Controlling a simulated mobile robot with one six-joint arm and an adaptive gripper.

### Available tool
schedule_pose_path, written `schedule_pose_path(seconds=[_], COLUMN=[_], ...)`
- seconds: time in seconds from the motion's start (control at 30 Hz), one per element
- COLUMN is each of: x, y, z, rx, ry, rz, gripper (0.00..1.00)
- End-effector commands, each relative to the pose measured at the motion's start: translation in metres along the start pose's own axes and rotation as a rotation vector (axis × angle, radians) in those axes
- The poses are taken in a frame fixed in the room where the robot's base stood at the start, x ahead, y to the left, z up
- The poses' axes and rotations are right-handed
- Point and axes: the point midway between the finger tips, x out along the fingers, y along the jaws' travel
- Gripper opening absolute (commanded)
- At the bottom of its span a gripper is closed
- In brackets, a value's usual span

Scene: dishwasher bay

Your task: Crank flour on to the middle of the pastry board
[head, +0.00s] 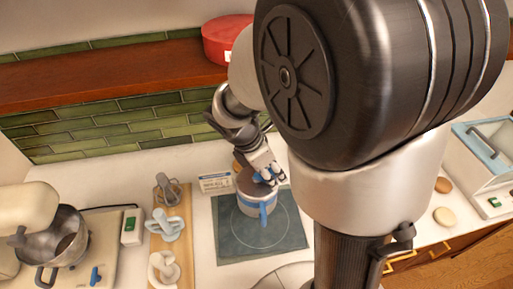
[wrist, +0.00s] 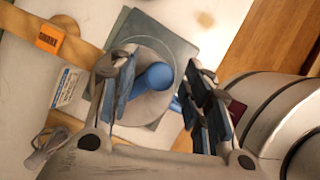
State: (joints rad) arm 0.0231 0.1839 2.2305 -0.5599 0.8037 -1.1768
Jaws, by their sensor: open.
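The pastry board (head: 232,238) is a dark grey-green square with a thin circle marked on it; it also shows in the wrist view (wrist: 130,27). A grey sifter with a blue band (head: 250,206) stands upright on the board, towards its back part. Its blue handle (head: 264,214) faces the front. My gripper (head: 268,178) is right over the sifter's top and hides part of it. In the wrist view my gripper (wrist: 165,95) is open, with a round blue knob (wrist: 157,76) between its fingers. I cannot tell whether a finger touches the knob. No flour is visible on the board.
A small white-and-blue box (head: 214,182) stands just behind the board's left corner. A red container (head: 222,40) sits on the shelf (head: 110,74).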

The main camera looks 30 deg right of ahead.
Motion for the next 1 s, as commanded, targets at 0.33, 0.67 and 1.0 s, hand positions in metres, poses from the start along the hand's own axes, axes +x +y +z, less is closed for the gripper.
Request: schedule_pose_path(seconds=[0.33,0.67,1.0], x=[-0.0004,-0.0005,-0.0011], y=[0.0000,0.0000,-0.0005], z=[0.0000,0.0000,-0.0007], rx=[0.001,0.001,0.023], ry=[0.000,0.000,0.000], rz=[0.000,0.000,-0.010], gripper=[0.29,0.07,0.01])
